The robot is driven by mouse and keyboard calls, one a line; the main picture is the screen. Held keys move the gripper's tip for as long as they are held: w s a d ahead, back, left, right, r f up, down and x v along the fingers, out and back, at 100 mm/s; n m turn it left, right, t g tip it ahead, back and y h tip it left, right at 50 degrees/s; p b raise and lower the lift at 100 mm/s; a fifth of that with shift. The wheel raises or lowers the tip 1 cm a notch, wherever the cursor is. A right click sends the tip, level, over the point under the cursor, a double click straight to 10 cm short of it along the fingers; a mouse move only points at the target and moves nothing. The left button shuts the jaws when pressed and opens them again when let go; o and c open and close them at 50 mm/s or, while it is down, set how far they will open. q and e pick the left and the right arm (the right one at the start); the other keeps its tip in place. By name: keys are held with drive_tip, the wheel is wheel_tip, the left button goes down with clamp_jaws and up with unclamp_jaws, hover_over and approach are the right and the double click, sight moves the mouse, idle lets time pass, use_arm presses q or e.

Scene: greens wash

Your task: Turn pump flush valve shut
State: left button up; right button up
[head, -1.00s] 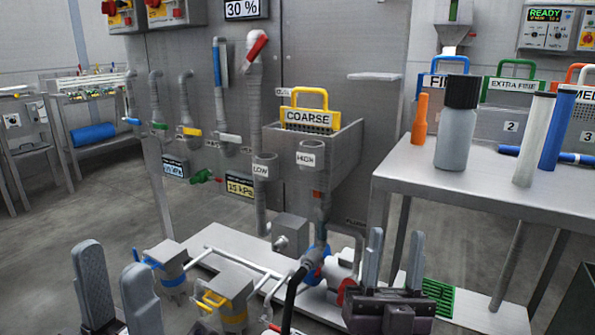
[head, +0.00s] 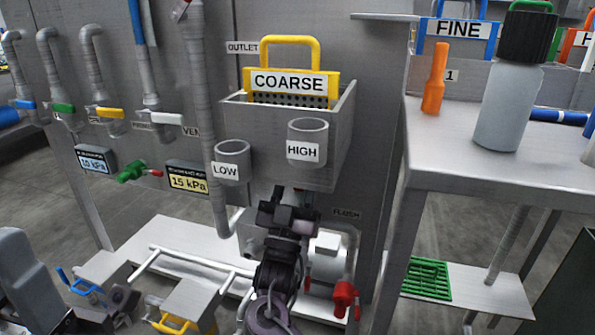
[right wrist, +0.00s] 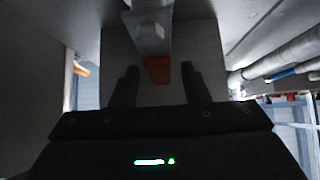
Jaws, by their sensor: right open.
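In the right wrist view a red-orange valve handle (right wrist: 157,70) hangs below a pale valve body (right wrist: 148,38), and I take it for the flush valve. My right gripper (right wrist: 160,80) is open, with one finger on each side of the handle; contact cannot be told. In the head view my right gripper (head: 287,200) is under the grey tank, below the HIGH cup, and hides the handle. The FLUSH label (head: 347,212) is on the panel to its right.
The grey tank (head: 240,115) holds the yellow-handled COARSE basket (head: 290,82). A LOW cup (head: 232,160) and a HIGH cup (head: 307,140) hang in front. A red valve (head: 343,298) sits lower right. A steel table (head: 480,175) stands at the right.

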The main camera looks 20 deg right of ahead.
drive_tip(key=shift+x, duration=1)
clamp_jaws()
